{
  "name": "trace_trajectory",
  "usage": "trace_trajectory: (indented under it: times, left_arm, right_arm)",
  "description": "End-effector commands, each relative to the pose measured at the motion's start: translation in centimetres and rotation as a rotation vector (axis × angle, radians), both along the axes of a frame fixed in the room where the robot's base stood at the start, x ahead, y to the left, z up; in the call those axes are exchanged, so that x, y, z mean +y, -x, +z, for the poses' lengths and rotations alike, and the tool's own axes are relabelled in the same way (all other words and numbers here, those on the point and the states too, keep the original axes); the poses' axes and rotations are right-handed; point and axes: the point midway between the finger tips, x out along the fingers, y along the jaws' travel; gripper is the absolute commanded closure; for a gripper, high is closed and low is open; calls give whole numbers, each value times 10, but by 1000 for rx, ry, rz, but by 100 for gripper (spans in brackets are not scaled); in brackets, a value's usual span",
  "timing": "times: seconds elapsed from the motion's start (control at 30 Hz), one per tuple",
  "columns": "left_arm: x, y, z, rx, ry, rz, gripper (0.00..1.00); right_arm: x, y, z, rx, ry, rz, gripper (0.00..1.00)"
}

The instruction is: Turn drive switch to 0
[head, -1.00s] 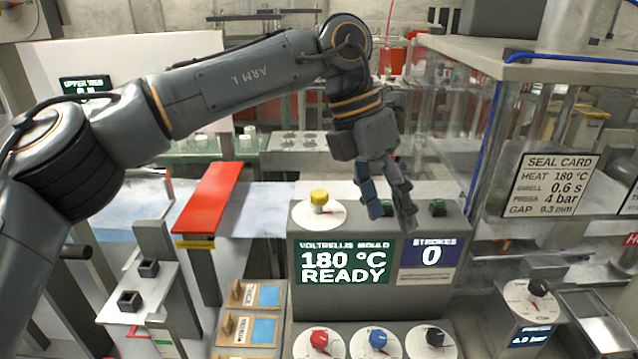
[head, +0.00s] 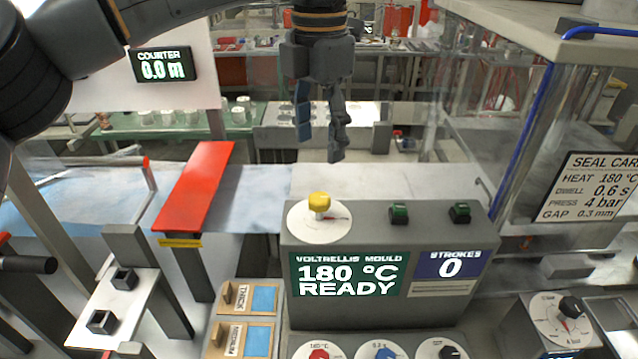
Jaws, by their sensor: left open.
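My left gripper (head: 320,142) hangs with its fingers down, open and empty, above and behind the grey console (head: 390,318). A yellow knob (head: 319,203) stands on a white round dial (head: 305,228) on the console's top left, just below the fingers in the picture and apart from them. No label reading "drive" is legible, so I cannot tell which control is the drive switch. Two wooden plates with small levers, an upper one (head: 229,293) and a lower one (head: 219,334), sit left of the console; their lettering is hard to read.
Two green buttons (head: 399,212) (head: 460,211) stand on the console top. Red (head: 319,355), blue and black dials line its lower front. A red slanted bar (head: 200,185) is at left. A clear-walled cabinet (head: 505,130) and a black-knobbed dial (head: 570,308) are at right.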

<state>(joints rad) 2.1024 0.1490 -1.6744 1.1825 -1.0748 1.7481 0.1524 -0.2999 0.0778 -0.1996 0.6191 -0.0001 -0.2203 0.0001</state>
Motion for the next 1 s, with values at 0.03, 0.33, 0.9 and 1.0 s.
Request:
trace_trajectory:
  times: [0.03, 0.33, 0.9, 1.0]
  left_arm:
    - [1, 0, -11, 5, -3, 0, 42]
    - [1, 0, -71, 4, -2, 0, 42]
    - [0, 0, -102, 1, 1, 1, 42]
    - [0, 0, -101, 1, 1, 1, 61]
  right_arm:
    - [0, 9, 4, 13, 1, 0, 60]
    - [0, 10, 18, 15, 1, 1, 60]
    - [-1, 0, 24, -1, 1, 1, 60]
    - [-1, 3, 24, 4, 2, 2, 60]
